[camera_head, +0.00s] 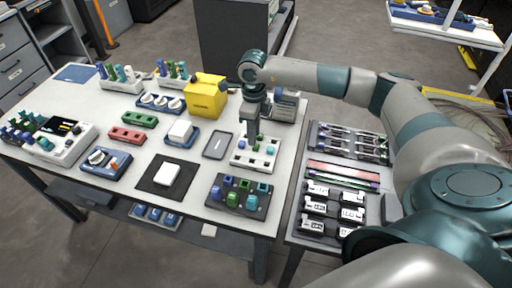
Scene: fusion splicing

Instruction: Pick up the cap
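My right gripper (252,134) points straight down over a white block (243,161) near the right end of the table. Small pieces stand in that block, among them a teal cap-like piece (268,164). The fingers are small and dark here, and I cannot tell whether they are open, or whether they touch or hold a piece. They hide part of the block's back row. A dark tray (225,205) in front holds blue and green cap-like pieces, such as a green one (232,200). Which piece is the cap is not clear. My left gripper is not in view.
A yellow box (205,95) stands behind and left of my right gripper. A second table at right holds black-and-white parts (318,207).

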